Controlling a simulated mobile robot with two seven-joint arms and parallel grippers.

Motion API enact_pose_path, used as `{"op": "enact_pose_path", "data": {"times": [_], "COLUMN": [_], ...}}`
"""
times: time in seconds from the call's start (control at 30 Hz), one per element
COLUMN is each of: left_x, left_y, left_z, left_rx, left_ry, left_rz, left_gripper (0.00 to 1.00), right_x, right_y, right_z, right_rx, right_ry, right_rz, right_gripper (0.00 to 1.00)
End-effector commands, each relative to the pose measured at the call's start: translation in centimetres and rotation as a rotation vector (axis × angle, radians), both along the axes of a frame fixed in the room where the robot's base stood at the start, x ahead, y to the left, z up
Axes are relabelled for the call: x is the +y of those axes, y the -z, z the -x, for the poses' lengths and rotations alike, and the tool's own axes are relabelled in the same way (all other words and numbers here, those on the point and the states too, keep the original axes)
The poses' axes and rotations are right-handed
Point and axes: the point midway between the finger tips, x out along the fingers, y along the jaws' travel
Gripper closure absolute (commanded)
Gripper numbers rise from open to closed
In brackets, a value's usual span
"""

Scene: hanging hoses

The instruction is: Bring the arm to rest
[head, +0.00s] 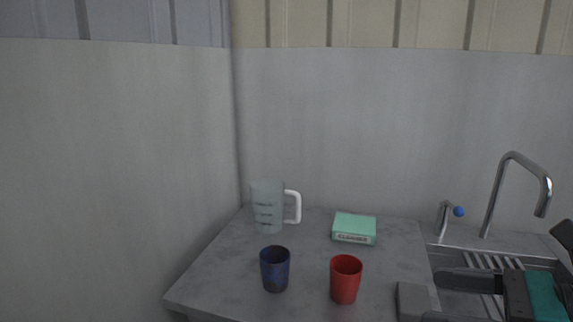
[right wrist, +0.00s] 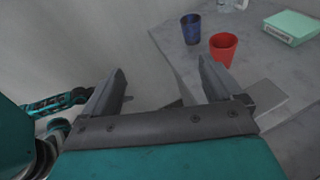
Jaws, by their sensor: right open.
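My right gripper (head: 431,298) is at the lower right of the head view, by the front right of the counter and the sink. In the right wrist view its two fingers (right wrist: 160,66) are spread wide with nothing between them. The red cup (head: 345,279) stands upright on the counter, left of the gripper and apart from it; it also shows in the right wrist view (right wrist: 223,47), beyond the right finger. My left gripper does not show; teal and dark arm parts of mine are at the left of the right wrist view.
On the counter (head: 220,275) stand a dark blue cup (head: 275,270), a clear jug (head: 267,207) with a white handle and a green box (head: 354,228). A grey block (head: 414,301) is close to the gripper. A tall tap (head: 498,190) rises behind the sink (head: 465,303).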

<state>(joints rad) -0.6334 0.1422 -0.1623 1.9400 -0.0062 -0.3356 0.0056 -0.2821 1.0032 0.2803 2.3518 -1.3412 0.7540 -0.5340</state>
Motion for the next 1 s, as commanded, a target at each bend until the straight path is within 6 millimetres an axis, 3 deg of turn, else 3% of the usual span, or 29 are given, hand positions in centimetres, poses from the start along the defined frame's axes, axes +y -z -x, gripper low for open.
{"op": "enact_pose_path", "data": {"times": [0.1, 0.23, 0.33, 0.43, 0.57, 0.7, 0.9, 1.0], "left_x": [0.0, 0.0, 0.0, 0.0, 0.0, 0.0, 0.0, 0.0], "left_y": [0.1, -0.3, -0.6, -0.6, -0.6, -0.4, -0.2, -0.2], "left_z": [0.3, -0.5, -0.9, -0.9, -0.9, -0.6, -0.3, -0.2], "left_rx": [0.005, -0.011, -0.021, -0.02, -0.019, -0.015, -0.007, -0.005], "left_ry": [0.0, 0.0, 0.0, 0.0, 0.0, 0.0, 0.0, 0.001], "left_rz": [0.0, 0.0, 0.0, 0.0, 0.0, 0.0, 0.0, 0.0], "left_gripper": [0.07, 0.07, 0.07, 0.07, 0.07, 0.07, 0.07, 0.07], "right_x": [0.7, -0.7, -3.0, -5.9, -9.3, -11.0, -9.1, -7.3], "right_y": [-2.4, -4.4, -4.6, -3.2, 1.1, 8.1, 17.6, 20.4], "right_z": [-0.7, -2.0, -3.1, -3.9, -4.1, -2.6, 2.3, 4.8], "right_rx": [0.047, 0.129, 0.217, 0.325, 0.489, 0.699, 1.014, 1.137], "right_ry": [0.1, 0.248, 0.395, 0.564, 0.817, 1.14, 1.627, 1.819], "right_rz": [-0.336, -0.726, -1.032, -1.326, -1.673, -1.989, -2.253, -2.294], "right_gripper": [0.07, 0.07, 0.07, 0.07, 0.07, 0.07, 0.07, 0.07]}}
